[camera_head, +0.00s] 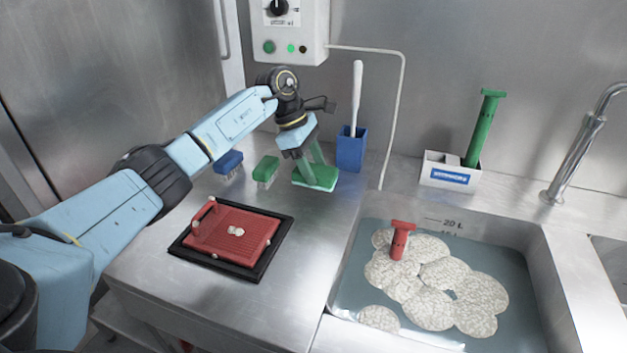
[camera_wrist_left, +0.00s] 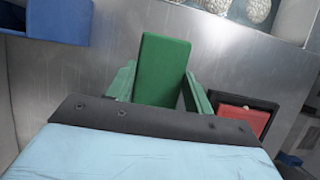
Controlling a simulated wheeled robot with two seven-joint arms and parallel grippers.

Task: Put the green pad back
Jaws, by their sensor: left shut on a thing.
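The green pad (camera_head: 316,179) is a flat green block at the back of the steel counter, just in front of the blue holder. My left gripper (camera_head: 311,164) reaches down from above and is shut on it. In the left wrist view the green pad (camera_wrist_left: 161,70) sits between the two green fingers of the left gripper (camera_wrist_left: 158,88). The pad looks level and at or just above the counter; I cannot tell whether it touches. My right gripper is not in view.
A green brush (camera_head: 265,170) and a blue brush (camera_head: 228,163) lie left of the pad. The blue holder (camera_head: 351,150) with a white-handled tool stands behind it. A red tray (camera_head: 232,235) lies in front. The sink (camera_head: 345,262) with pale discs is right.

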